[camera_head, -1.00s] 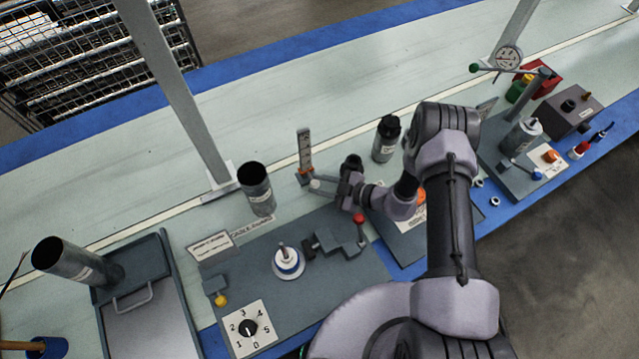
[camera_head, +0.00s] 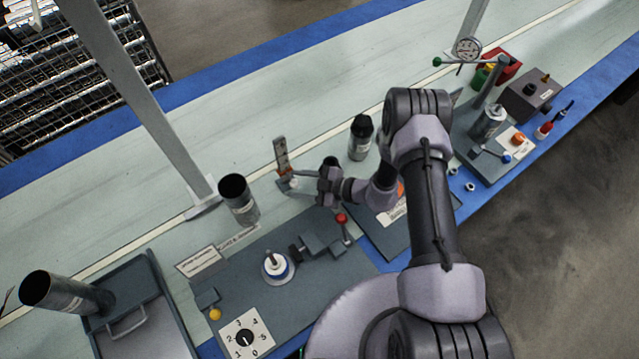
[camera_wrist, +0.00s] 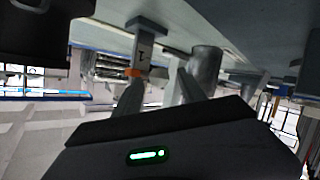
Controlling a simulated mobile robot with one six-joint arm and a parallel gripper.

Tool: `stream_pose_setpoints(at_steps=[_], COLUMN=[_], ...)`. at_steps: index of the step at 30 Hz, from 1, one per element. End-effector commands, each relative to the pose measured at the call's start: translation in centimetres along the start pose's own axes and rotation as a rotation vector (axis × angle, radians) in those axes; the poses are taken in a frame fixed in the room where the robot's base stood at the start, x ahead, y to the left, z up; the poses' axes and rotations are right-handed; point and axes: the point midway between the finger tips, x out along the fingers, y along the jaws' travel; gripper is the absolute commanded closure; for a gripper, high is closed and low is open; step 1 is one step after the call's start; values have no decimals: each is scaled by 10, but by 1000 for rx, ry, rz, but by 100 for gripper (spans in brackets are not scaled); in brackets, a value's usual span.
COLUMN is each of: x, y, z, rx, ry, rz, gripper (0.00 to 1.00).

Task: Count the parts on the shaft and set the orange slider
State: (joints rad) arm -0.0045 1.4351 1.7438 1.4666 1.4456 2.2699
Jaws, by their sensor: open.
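My gripper (camera_head: 296,184) is open beside the scale's foot. In the wrist view its two fingers (camera_wrist: 160,88) stand apart. The left finger's tip is close to the slider; I cannot tell if it touches. The shaft (camera_head: 272,257) stands upright on the grey board with white and blue parts stacked around it. The parts are too small to count surely.
A dark open cylinder (camera_head: 238,198) stands left of the scale and a black-capped bottle (camera_head: 361,138) to its right. A red-knobbed clamp (camera_head: 320,235) and a numbered dial (camera_head: 246,335) are on the board. The pale bench behind the scale is clear.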

Motion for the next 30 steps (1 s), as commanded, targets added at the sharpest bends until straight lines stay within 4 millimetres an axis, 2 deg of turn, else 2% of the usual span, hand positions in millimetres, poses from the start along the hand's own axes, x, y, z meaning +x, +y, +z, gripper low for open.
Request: stream_pose_setpoints(at_steps=[5,18,21,25,30], x=[-21,-138,-158,-171,-174], y=[3,2,1,0,-1], z=[-1,-2,-2,-1,0], rx=[1,1,2,1,0], ry=[-2,-1,0,0,1], rz=[4,4,1,-1,-3], gripper=[52,52,52,52,52])
